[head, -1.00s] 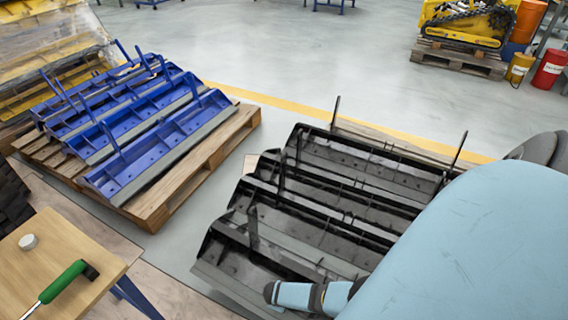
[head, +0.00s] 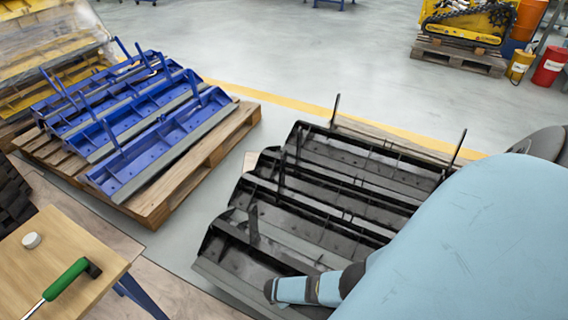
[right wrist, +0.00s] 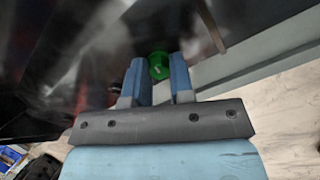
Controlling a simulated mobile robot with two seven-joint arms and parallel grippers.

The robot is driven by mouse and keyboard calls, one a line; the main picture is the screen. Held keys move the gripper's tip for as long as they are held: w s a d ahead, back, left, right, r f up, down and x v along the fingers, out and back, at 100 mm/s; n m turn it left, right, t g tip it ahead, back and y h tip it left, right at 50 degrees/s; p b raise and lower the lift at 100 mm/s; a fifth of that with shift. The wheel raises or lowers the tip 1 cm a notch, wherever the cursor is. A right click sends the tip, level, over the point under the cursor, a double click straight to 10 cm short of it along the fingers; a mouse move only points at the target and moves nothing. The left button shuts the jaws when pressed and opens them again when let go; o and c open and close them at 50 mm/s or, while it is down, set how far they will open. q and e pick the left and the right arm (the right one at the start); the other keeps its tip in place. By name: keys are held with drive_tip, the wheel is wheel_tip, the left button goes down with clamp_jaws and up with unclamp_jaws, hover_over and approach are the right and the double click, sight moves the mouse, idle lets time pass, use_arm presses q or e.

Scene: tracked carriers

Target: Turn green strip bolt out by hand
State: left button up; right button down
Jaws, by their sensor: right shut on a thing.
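The green bolt (right wrist: 158,68) shows a round green head in the right wrist view, set against a dark, shiny surface. My right gripper (right wrist: 157,64) is shut on it, with one blue finger on each side of the head. The bolt's shank is hidden. In the head view my light blue right arm reaches down over the near end of the black carriers (head: 290,215); the bolt is not visible there. My left gripper is not in view.
Blue carriers (head: 165,145) lie on a wooden pallet (head: 205,165) at left. A wooden table (head: 45,255) at lower left holds a green-handled tool (head: 66,279) and a small white round piece (head: 31,240). Open grey floor lies beyond.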

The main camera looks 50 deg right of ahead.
drive_tip(key=shift+d+n, duration=0.15)
drive_tip(key=shift+n, duration=0.55)
drive_tip(key=n, duration=0.4)
drive_tip(key=shift+n, duration=0.4)
drive_tip(key=n, duration=0.4)
drive_tip(key=shift+n, duration=0.4)
drive_tip(key=c, duration=1.1)
unclamp_jaws()
